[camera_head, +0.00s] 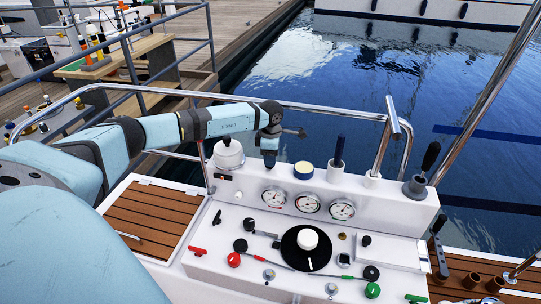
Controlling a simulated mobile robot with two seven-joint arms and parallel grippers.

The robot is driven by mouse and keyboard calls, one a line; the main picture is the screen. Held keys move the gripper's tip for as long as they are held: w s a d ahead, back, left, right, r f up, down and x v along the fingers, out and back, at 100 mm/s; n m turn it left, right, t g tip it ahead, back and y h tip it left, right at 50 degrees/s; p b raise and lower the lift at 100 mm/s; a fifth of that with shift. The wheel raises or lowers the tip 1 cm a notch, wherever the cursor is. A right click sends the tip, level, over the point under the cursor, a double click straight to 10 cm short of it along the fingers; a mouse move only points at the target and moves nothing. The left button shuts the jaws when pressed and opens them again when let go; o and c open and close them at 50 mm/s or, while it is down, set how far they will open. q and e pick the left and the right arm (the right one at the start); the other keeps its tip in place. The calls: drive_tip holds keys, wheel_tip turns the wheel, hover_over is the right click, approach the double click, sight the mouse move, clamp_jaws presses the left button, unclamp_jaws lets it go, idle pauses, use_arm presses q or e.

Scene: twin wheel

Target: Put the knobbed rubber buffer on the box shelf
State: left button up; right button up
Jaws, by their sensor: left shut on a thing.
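My left arm reaches in from the left, and its gripper (268,160) points down just above the back ledge of the white console (375,203). It is shut on a small dark thing at its tip. This thing is mostly hidden by the jaws, so I cannot tell whether it is the knobbed rubber buffer. I cannot tell for certain which surface is the box shelf. My right gripper is not in view.
Gauges (308,203), levers and a black dial (306,248) crowd the console. A steel rail (330,110) runs behind it, with water beyond. A wooden bench (120,55) holding bottles is at upper left.

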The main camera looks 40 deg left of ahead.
use_arm(q)
drive_tip(key=shift+f, duration=0.3)
idle(0.4)
drive_tip(key=o, duration=1.3)
drive_tip(key=shift+r, duration=0.2)
wheel_tip(320, 180, up, 14)
drive_tip(key=shift+f+b, duration=0.25)
drive_tip(key=shift+b, duration=0.5)
